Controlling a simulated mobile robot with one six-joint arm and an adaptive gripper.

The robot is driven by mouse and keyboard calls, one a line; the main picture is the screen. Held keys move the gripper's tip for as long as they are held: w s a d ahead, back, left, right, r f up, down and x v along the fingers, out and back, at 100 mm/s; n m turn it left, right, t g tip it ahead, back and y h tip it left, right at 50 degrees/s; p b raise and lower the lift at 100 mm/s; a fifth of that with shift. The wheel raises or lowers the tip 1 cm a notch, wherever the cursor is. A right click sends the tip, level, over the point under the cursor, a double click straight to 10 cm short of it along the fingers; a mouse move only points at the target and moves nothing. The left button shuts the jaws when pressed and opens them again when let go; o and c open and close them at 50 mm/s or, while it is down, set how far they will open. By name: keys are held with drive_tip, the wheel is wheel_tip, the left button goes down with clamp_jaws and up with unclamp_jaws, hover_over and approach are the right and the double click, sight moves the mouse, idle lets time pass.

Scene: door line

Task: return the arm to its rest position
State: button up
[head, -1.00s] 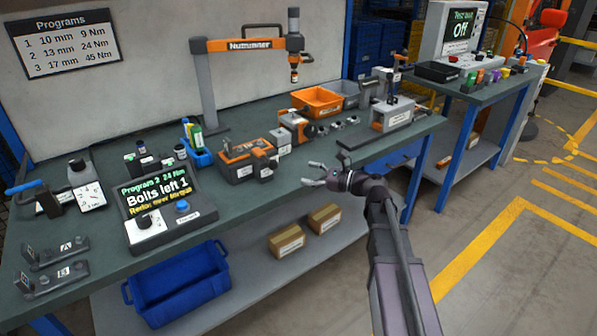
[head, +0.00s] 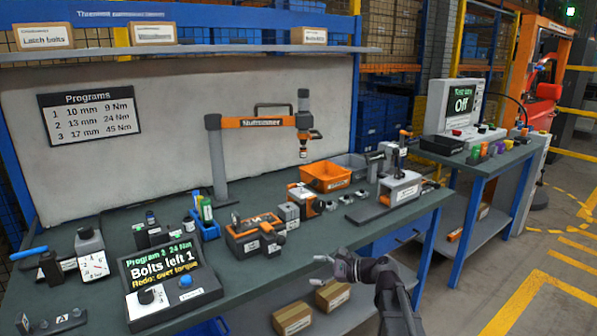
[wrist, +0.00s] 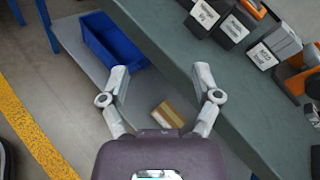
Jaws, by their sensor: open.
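My gripper (head: 335,268) is open and empty in the head view. It hangs in front of the bench's front edge, apart from everything on the bench. In the wrist view my gripper (wrist: 160,90) has its two fingers spread wide, with the floor, the lower shelf and the bench edge beyond them. My arm reaches up from the bottom of the head view, right of centre.
The workbench (head: 250,287) holds a display console (head: 170,275), an orange bin (head: 326,175) and a clamp fixture (head: 400,190). Cardboard boxes (head: 292,318) and a blue crate (wrist: 108,45) are on the lower shelf. Yellow-lined floor (head: 470,290) is open at right.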

drive_tip(key=s+d+f+n+g+h, duration=0.5)
drive_tip(key=s+d+f+n+h, duration=0.6)
drive_tip(key=s+f+n+h, duration=0.4)
wheel_tip(320, 180, up, 22)
drive_tip(key=s+n+p, duration=0.1)
drive_tip(key=p, duration=2)
drive_tip(key=shift+d+y, duration=0.15)
drive_tip(key=shift+y, duration=0.15)
